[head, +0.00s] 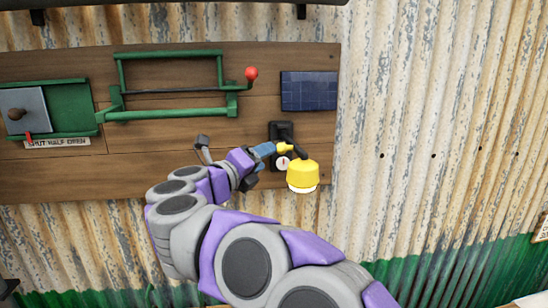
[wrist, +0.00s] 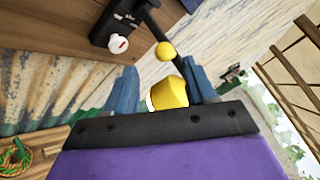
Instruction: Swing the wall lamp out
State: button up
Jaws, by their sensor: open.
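The wall lamp has a yellow shade (head: 303,175) with a white lower rim, a black arm, a yellow ball and a black wall plate (head: 281,131). The wrist view shows the shade (wrist: 171,92), the yellow ball (wrist: 166,51) on the black arm (wrist: 158,28) and the plate (wrist: 113,24). A round white dial with a red mark (wrist: 118,44) sits low on the plate. My gripper (head: 266,150) is at the lamp, left of the shade. Its blue fingers (wrist: 160,68) are open, with the ball and shade showing between them. I cannot tell whether they touch the lamp.
The wooden board (head: 180,60) carries a green frame with a red-knobbed handle (head: 251,74), a dark blue panel (head: 309,91) and a green slide box (head: 70,107) at left. The corrugated wall (head: 430,130) right of the lamp is mostly clear.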

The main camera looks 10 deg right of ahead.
jog(key=b+v, duration=0.1)
jog(key=v, duration=0.8)
jog(key=shift+a, duration=0.5)
jog(key=shift+f+b, duration=0.1)
jog(key=shift+b, duration=0.2)
